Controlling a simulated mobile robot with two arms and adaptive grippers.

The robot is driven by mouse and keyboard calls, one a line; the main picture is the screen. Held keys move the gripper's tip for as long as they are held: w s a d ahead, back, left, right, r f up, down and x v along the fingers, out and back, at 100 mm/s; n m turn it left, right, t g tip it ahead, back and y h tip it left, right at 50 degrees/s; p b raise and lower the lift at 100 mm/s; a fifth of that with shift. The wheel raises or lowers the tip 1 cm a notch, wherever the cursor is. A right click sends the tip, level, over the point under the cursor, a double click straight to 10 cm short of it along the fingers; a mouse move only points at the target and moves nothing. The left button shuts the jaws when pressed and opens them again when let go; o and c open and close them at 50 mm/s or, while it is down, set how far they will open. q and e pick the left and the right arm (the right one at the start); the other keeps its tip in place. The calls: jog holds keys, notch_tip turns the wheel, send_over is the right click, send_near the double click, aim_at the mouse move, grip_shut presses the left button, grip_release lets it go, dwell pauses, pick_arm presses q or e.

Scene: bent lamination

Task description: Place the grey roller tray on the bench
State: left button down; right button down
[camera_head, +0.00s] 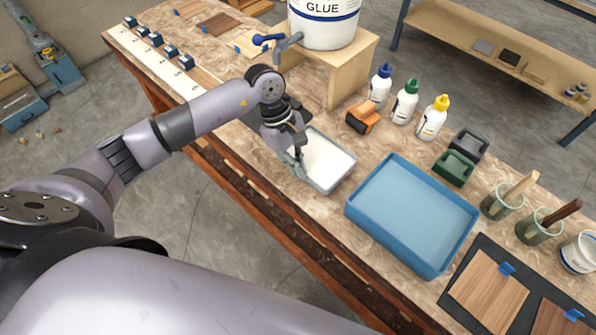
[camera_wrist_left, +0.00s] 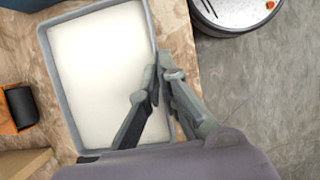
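The grey roller tray (camera_head: 350,174), pale white inside, is at the bench's near edge, between the wooden stand and the blue tray. It looks flat, on or just above the bench (camera_head: 237,147); I cannot tell whether its underside touches. My left gripper (camera_head: 299,170) is at the tray's near-left side. In the left wrist view, its fingers (camera_wrist_left: 159,75) pinch the rim of the tray (camera_wrist_left: 53,75), one finger inside and one outside. The left arm and hand hide part of the tray. My right gripper is not in view.
A blue tray (camera_head: 412,214) stands close to the right. An orange-and-black block (camera_head: 362,118), several glue bottles (camera_head: 403,103) and a wooden stand (camera_head: 347,75) with a glue bucket (camera_head: 325,27) are behind. A numbered white strip (camera_head: 153,62) lies far left. Bare bench shows left of the tray.

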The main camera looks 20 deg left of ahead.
pick_arm(q)
notch_tip(320, 180, down, 4)
jog(key=shift+r+p, duration=0.1)
jog(key=shift+p, duration=0.25)
jog(key=c, duration=1.8)
grip_release()
